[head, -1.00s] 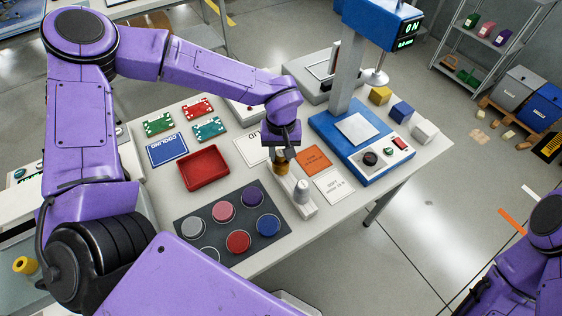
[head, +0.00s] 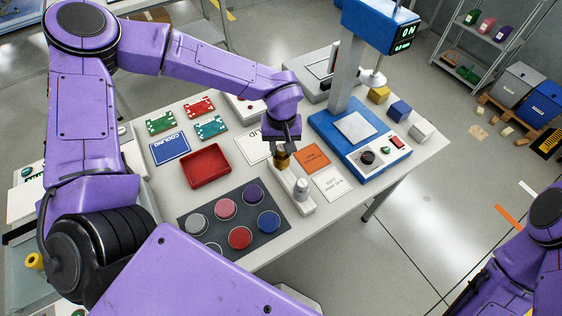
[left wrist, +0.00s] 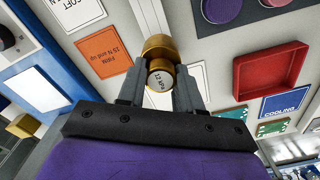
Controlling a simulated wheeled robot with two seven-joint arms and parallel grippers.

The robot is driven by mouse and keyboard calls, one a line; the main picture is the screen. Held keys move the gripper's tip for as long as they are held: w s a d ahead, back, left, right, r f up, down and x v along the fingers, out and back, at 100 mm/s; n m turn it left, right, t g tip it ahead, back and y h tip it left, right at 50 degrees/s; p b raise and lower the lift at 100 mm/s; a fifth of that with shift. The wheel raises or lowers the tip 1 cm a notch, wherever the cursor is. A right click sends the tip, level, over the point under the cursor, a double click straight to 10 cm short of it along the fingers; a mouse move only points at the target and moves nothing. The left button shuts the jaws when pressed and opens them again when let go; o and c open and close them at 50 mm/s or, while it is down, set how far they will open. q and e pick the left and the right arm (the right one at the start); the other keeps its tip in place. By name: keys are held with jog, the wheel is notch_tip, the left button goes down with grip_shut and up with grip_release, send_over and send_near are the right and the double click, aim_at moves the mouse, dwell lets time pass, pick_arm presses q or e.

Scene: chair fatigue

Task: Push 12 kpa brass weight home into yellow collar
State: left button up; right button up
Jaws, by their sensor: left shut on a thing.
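The brass weight (head: 281,159), marked 12 kPa in the left wrist view (left wrist: 160,78), stands at the far end of a white rack (head: 284,178). My left gripper (head: 283,148) is shut on it from above, its fingers on either side of the weight in the left wrist view. Whether it still touches the rack is hard to tell. A yellow ring-like piece (head: 34,262), possibly the yellow collar, sits at the far left, well apart from the weight. My right arm shows at the lower right; its gripper is out of view.
A silver weight (head: 301,190) stands at the rack's near end. A dark mat (head: 250,233) with several coloured discs, a red tray (head: 205,181) and cards surround the rack. A blue machine (head: 375,170) stands to the right, with several foam blocks beside it.

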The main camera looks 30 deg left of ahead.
pick_arm(q)
jog(key=shift+r+p, duration=1.25)
jog(key=shift+p, duration=0.05)
jog(key=shift+r, duration=0.85)
